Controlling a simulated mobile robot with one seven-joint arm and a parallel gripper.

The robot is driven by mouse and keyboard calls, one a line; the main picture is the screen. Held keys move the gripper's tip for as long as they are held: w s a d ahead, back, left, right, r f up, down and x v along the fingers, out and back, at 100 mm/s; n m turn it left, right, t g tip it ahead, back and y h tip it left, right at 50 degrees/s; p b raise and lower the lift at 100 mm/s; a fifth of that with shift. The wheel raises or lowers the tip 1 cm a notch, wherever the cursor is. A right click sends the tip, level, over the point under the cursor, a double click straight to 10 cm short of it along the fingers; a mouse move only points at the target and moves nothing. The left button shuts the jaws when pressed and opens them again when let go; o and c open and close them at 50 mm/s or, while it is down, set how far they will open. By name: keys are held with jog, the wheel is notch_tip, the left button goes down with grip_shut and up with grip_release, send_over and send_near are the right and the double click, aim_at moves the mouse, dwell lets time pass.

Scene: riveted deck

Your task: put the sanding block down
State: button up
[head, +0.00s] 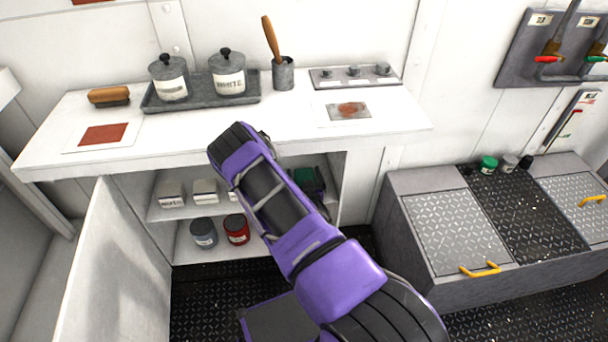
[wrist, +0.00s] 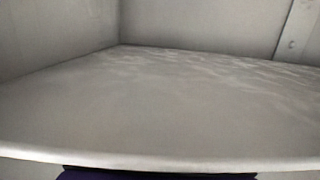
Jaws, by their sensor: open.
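I cannot identify the sanding block for sure. A brown-topped block with a dark underside (head: 109,96) lies at the back left of the white worktop and looks like a sanding block or a brush. A dark green and black item (head: 308,180) is on the upper shelf under the worktop, partly hidden by my purple arm. In the wrist view, only a purple and black strip of my gripper (wrist: 155,174) shows at the bottom edge. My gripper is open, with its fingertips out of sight. No held object shows. A bare pale surface lies ahead of it.
The worktop (head: 200,137) carries a grey tray (head: 200,103) with two lidded pots, a cup (head: 283,75) with a wooden handle, and a knob panel (head: 355,76). White boxes and two cans stand on the shelves below. An open cabinet door (head: 115,270) stands at left.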

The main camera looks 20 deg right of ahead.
jog(key=p+v, duration=0.1)
jog(key=v, duration=1.1)
jog(key=shift+p, duration=0.3)
jog(key=shift+r, duration=0.1)
